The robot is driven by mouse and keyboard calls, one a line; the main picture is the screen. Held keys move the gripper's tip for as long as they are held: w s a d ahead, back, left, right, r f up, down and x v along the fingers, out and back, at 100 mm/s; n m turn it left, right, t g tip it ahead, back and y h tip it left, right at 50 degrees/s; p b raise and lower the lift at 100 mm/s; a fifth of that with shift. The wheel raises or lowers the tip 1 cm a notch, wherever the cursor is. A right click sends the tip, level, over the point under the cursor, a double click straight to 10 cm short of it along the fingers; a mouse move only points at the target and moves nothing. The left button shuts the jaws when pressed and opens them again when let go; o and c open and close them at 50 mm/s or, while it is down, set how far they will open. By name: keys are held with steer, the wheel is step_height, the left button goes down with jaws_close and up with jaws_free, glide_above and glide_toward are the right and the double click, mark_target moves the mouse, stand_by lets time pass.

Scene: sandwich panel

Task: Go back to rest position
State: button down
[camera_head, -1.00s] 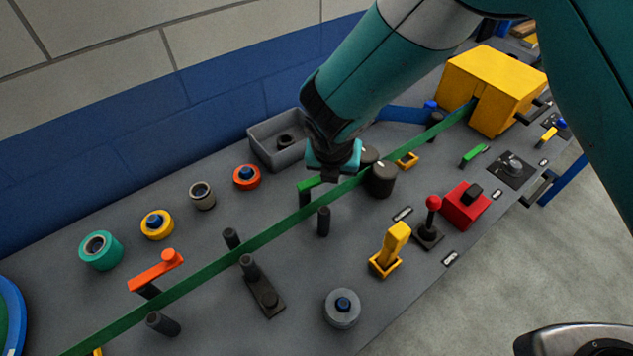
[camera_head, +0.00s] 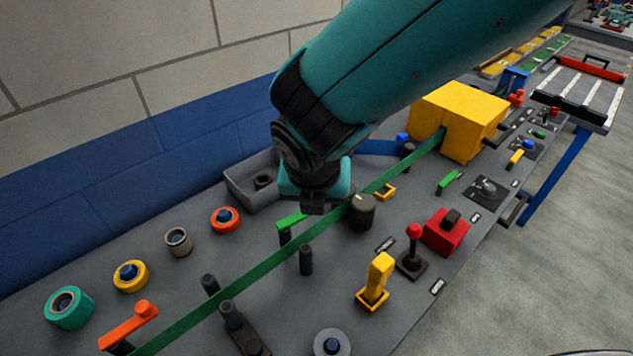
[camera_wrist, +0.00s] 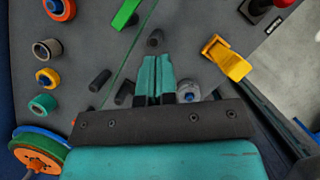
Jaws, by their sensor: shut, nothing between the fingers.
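My gripper (camera_wrist: 156,78) shows in the wrist view with its two teal fingers side by side, shut and empty. In the head view my gripper (camera_head: 314,204) hangs over the panel (camera_head: 190,265), beside the green belt (camera_head: 290,246) and near a green lever (camera_head: 292,222). Whether the fingertips touch anything is hard to tell in the head view. The wrist view shows a dark post (camera_wrist: 155,40) just beyond the fingertips and a yellow lever (camera_wrist: 226,58) to the right.
A yellow box (camera_head: 455,115) stands at the back right, and a grey bin (camera_head: 250,185) lies behind my gripper. A red-knobbed joystick (camera_head: 413,245) and a red block (camera_head: 446,232) are at the right. A blue wall band (camera_head: 150,165) runs behind the panel.

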steer(key=s+d+r+m+g+y, duration=0.2)
steer(key=s+d+r+m, duration=0.4)
steer(key=m, duration=0.8)
steer(key=s+d+r+m+g+y, duration=0.2)
steer(key=s+d+r+m, duration=0.5)
steer(key=m, duration=0.7)
steer(key=s+d, duration=0.2)
steer(key=shift+s+d, duration=0.2)
steer(key=shift+d, duration=0.2)
